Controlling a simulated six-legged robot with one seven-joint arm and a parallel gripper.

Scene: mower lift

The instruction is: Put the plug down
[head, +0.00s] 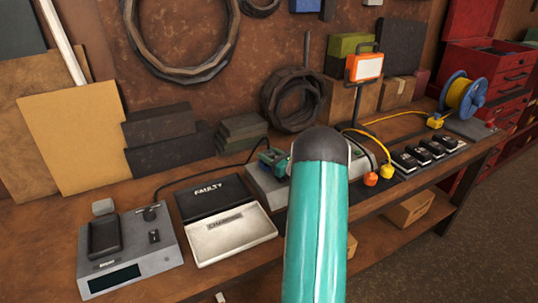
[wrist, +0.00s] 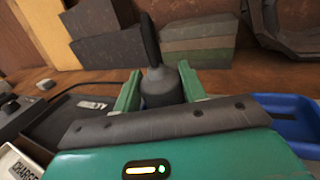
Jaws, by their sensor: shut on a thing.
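The plug (wrist: 163,88) is dark grey with a black cable rising from its back. In the wrist view it sits upright between the two green fingers of my gripper (wrist: 160,82), which is shut on it. In the head view my gripper (head: 273,161) is partly hidden behind my teal arm, above the bench near a grey unit (head: 265,186). The black cable (head: 205,166) arcs left from the gripper to the grey charger (head: 130,258). The plug's lower end is hidden in the wrist view, so I cannot tell whether it touches anything.
A black FAULTY tray (head: 212,196) and a white tray (head: 232,235) lie left of the gripper. Several black batteries (head: 432,147), yellow cords with orange ends (head: 371,179) and a work lamp (head: 364,67) stand right. A blue tray (wrist: 290,117) shows at the wrist view's right.

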